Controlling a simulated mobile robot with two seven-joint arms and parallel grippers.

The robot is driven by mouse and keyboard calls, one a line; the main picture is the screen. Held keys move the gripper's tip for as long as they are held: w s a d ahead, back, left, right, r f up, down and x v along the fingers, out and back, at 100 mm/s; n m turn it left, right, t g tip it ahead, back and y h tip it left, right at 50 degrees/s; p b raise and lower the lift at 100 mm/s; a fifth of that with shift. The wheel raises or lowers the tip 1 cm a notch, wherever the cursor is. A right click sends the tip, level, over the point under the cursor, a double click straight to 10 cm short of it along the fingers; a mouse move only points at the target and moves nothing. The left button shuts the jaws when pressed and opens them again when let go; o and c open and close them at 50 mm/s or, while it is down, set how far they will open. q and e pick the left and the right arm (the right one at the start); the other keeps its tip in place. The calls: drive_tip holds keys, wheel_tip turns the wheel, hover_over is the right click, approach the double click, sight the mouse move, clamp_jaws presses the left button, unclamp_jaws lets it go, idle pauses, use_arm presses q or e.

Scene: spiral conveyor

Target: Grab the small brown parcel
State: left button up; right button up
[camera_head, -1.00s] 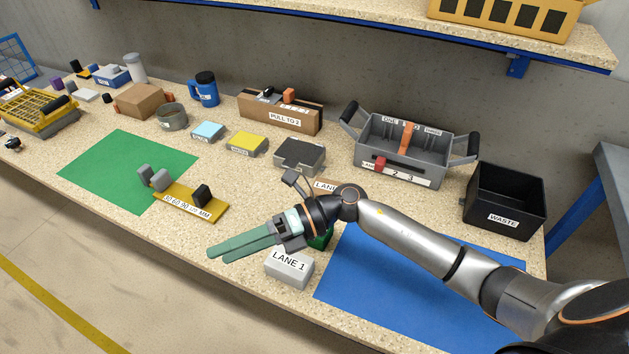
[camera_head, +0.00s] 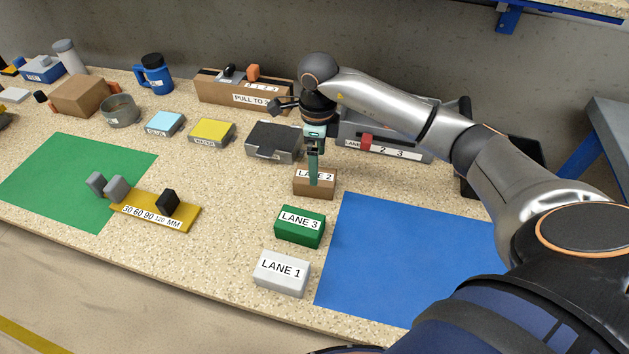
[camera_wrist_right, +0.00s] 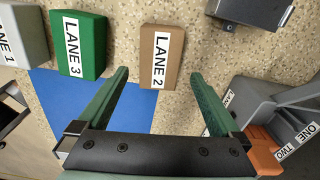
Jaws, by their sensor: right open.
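The small brown parcel (camera_head: 314,187), labelled LANE 2, lies on the speckled bench just left of the blue mat's top corner. My right gripper (camera_head: 314,180) points down, its fingers overlapping the parcel in the head view. In the right wrist view the brown parcel (camera_wrist_right: 160,58) lies ahead of the open, empty jaws (camera_wrist_right: 158,82), roughly centred between them. I cannot tell how high the fingertips are above it. My left gripper is not in view.
The green LANE 3 parcel (camera_head: 299,227) and white LANE 1 parcel (camera_head: 281,275) sit in front of the brown one. A dark grey box (camera_head: 273,142) stands behind left. The grey tote (camera_head: 400,152) is partly hidden by my arm. The blue mat (camera_head: 400,262) is bare.

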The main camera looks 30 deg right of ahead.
drive_tip(key=shift+w+a+f, duration=0.1)
drive_tip(key=shift+f, duration=1.45)
drive_tip(key=shift+w+a+f, duration=0.1)
drive_tip(key=shift+f, duration=1.4)
drive_tip(key=shift+r, duration=0.1)
drive_tip(key=c, duration=1.4)
